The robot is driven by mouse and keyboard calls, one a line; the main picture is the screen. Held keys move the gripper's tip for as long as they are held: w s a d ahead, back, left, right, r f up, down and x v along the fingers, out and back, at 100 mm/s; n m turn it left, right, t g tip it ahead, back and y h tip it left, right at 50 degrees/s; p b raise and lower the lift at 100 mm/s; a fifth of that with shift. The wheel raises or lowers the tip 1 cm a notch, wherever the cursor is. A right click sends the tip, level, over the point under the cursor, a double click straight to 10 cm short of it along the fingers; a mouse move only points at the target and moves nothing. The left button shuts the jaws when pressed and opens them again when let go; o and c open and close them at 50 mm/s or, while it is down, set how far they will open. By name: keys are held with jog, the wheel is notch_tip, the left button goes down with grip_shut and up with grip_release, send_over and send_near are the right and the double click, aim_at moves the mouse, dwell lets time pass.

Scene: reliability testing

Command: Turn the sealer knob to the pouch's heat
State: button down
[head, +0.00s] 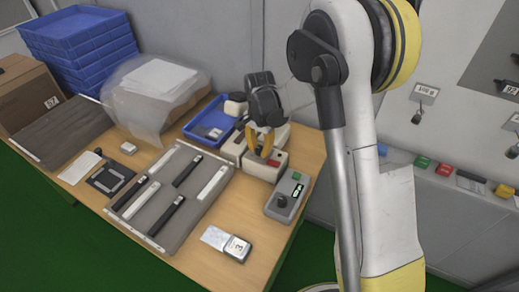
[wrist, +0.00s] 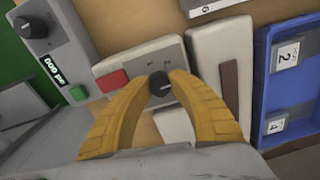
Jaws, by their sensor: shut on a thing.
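In the head view my gripper (head: 261,145) is over the sealer (head: 262,170), and the knob is hidden. A silver-white pouch (head: 216,237) lies near the table's front edge; its label appears to read 3.
A grey control box (head: 287,197) with its own black knob, display and green button stands right of the sealer. A blue tray (head: 193,133) with labelled contents stands behind. A grey mat (head: 180,215) holds several black and white bars.

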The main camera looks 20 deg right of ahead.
aim_at(259, 148)
dwell(0.3)
jog(key=c, duration=1.1)
grip_release()
notch_tip(259, 148, up, 12)
